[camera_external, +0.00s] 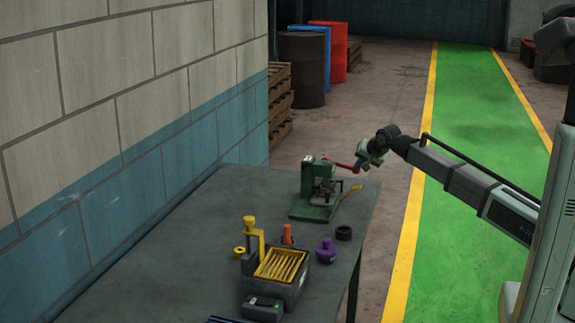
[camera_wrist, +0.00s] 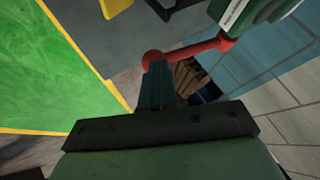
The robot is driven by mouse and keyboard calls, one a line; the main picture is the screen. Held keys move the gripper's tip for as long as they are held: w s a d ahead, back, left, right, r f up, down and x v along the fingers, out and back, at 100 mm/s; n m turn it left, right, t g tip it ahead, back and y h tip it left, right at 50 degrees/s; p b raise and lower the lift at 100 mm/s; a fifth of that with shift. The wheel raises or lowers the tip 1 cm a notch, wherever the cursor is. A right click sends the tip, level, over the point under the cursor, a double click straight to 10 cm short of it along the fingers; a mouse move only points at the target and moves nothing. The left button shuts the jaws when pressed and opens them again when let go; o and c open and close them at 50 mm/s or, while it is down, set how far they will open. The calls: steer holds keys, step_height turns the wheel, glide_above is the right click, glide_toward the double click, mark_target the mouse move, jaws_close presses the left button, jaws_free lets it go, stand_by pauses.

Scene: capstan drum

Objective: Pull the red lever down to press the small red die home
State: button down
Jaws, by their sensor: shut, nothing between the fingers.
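The green press (camera_external: 310,203) stands at the far end of the grey table; its upper part (camera_wrist: 262,12) shows at the top right of the wrist view. The red lever (camera_external: 344,166) sticks out from the press to the right, roughly level. In the wrist view, the lever (camera_wrist: 190,49) ends in a round knob right at my fingertips. My gripper (camera_external: 361,165) is shut and empty at the lever's outer end, with its fingers (camera_wrist: 156,70) together beside the knob. I cannot tell whether they touch it. I cannot make out the small red die.
A yellow handle (camera_external: 352,189) juts from the press's right side. Nearer on the table are a grey bin (camera_external: 290,285) with yellow slats, a purple piece (camera_external: 325,252), a black ring (camera_external: 343,233) and an orange piece (camera_external: 288,233). A brick wall (camera_external: 120,110) borders the left.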

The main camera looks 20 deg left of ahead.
steer(key=a+v, duration=0.1)
steer(key=v, duration=1.2)
steer(key=shift+s+r, duration=0.3)
steer(key=shift+r, duration=0.15)
